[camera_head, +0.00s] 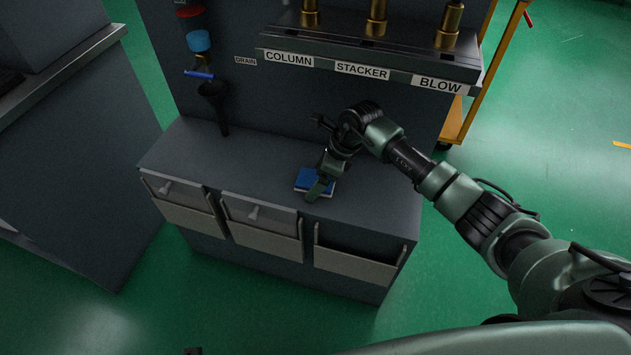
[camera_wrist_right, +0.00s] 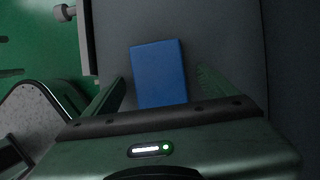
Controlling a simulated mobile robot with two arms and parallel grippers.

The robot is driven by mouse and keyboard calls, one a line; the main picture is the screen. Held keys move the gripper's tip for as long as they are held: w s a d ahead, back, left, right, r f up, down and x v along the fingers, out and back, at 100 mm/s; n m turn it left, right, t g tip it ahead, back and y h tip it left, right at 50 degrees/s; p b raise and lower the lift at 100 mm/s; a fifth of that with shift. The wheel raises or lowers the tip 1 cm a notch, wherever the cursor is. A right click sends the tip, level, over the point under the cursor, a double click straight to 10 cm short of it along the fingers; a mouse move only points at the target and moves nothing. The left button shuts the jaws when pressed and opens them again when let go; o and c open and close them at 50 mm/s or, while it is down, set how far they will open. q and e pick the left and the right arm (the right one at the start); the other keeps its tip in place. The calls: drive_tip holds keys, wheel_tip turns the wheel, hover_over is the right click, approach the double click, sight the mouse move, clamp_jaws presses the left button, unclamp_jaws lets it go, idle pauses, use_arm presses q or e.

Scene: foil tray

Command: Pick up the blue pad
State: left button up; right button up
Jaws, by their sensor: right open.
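The blue pad (camera_head: 304,180) lies flat on the grey counter top, near its front edge, above the right-hand part of the drawers. My right gripper (camera_head: 318,187) is over it and covers part of it in the head view. In the right wrist view the blue pad (camera_wrist_right: 159,74) lies between the two spread fingers of my right gripper (camera_wrist_right: 160,90), with a gap on each side. The right gripper is open and holds nothing. Whether the fingertips touch the counter is hard to tell. My left gripper is not in view.
The counter (camera_head: 265,160) is mostly bare around the pad. Below are drawer fronts (camera_head: 262,238) with handles. A back panel carries a black funnel (camera_head: 214,97) and a labelled shelf (camera_head: 365,52) with brass cylinders (camera_head: 376,18). A yellow frame (camera_head: 488,75) stands right.

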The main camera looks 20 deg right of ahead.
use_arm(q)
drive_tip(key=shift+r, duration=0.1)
use_arm(e)
drive_tip(key=c, duration=1.5)
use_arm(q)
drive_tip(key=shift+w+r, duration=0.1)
use_arm(e)
drive_tip(key=shift+r, duration=0.1)
wheel_tip(320, 180, up, 7)
drive_tip(key=shift+s+f+p, duration=0.1)
drive_tip(key=shift+p, duration=0.5)
use_arm(q)
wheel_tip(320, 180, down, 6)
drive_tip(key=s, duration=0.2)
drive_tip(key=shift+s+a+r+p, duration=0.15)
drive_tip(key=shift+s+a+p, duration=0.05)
drive_tip(key=shift+p, duration=0.1)
use_arm(e)
drive_tip(key=s+a, duration=0.3)
drive_tip(key=s, duration=0.2)
drive_tip(key=s+a, duration=0.4)
drive_tip(key=s, duration=0.2)
drive_tip(key=s+a, duration=0.4)
drive_tip(key=s, duration=0.1)
drive_tip(key=shift+s+a, duration=0.1)
drive_tip(key=shift+s, duration=0.1)
